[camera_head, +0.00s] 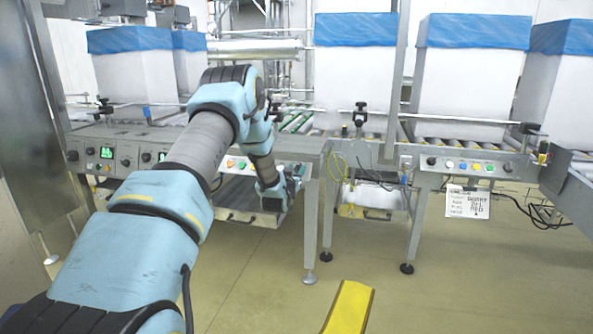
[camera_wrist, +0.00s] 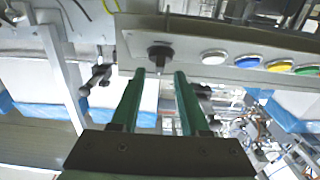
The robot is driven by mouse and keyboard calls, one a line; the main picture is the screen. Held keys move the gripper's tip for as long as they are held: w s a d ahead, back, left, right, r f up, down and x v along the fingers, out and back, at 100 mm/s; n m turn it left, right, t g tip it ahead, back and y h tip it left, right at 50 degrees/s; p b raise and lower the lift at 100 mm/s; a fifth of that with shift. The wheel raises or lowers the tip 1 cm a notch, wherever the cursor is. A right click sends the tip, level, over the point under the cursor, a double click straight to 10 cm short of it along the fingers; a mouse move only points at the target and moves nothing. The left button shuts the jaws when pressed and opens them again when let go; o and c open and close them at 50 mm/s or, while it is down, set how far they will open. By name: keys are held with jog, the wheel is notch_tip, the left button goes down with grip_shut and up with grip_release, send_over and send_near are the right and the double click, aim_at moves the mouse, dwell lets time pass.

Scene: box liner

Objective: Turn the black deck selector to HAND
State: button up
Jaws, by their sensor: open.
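A round black selector knob (camera_wrist: 160,52) sits on a grey panel in the wrist view, left of a row of coloured buttons. My gripper (camera_wrist: 160,74) is open, with its two green fingers pointing at the panel. The fingertips appear just below the knob in that picture, one to each side, with nothing between them. Whether they touch it cannot be told. In the head view my gripper (camera_head: 292,179) is by the right end of the middle panel, where my arm hides part of the panel. The selector's marking and pointer are not readable.
White (camera_wrist: 214,57), blue (camera_wrist: 247,61), yellow (camera_wrist: 277,65) and green buttons sit beside the knob. The right panel (camera_head: 460,164) has another row of controls and a hanging sign (camera_head: 468,203). White boxes with blue liners stand on conveyors. The floor in front is mostly clear.

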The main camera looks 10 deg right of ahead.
jog(key=shift+x, duration=0.75)
jog(key=shift+c, duration=0.3)
grip_shut()
